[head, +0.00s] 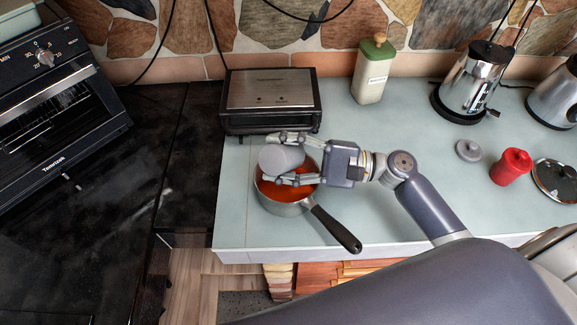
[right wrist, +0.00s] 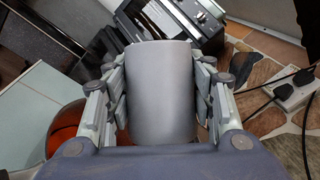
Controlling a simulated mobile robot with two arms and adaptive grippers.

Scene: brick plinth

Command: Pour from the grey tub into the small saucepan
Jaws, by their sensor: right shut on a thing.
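The small saucepan (head: 284,209) stands on the pale counter near its front left corner, with red-orange content inside and its black handle (head: 336,230) pointing to the front right. My right gripper (head: 287,159) is shut on the grey tub (head: 280,158) and holds it over the saucepan. The tub lies tilted on its side in the head view, covering part of the pan. The tub (right wrist: 161,92) fills the middle of the right wrist view between the fingers. Its opening and contents are hidden. The pan's edge also shows in the right wrist view (right wrist: 64,128). My left gripper is not in view.
A black and steel toaster appliance (head: 270,93) stands just behind the pan. A green-topped bottle (head: 372,72), a kettle (head: 470,77), a grey lid (head: 468,150), a red container (head: 511,167) and a pan lid (head: 555,180) stand to the right. A dark counter with an oven (head: 50,100) is left.

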